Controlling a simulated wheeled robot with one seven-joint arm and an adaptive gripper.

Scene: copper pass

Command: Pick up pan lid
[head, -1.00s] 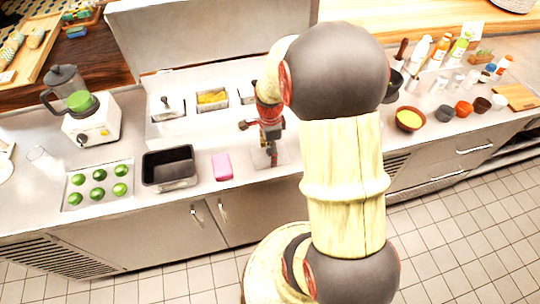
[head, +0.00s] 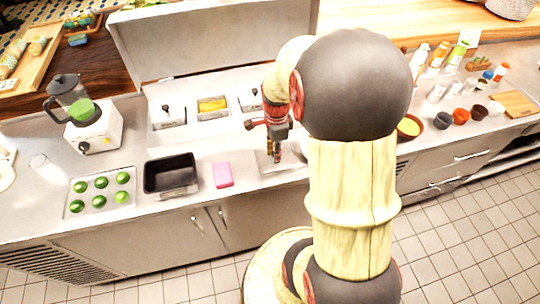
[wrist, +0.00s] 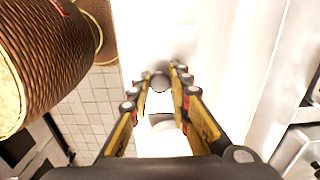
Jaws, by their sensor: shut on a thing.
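The pan lid (head: 264,162) is a flat, pale steel plate on the counter area right of the pink block in the head view. It is partly hidden by my gripper and arm. My gripper (head: 275,157) points down over it. In the wrist view, my gripper (wrist: 160,82) has its fingertips closed around a small round grey knob (wrist: 159,83). The lid's plate is washed out by glare there, so I cannot tell whether it touches the counter.
An open pan of yellow food (head: 213,104) sits between two lidded pans behind. A pink block (head: 222,175), black tin (head: 170,173) and lime tray (head: 98,192) stand left. A blender (head: 85,120) is farther left. Bowls (head: 409,127) and bottles (head: 436,57) stand right.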

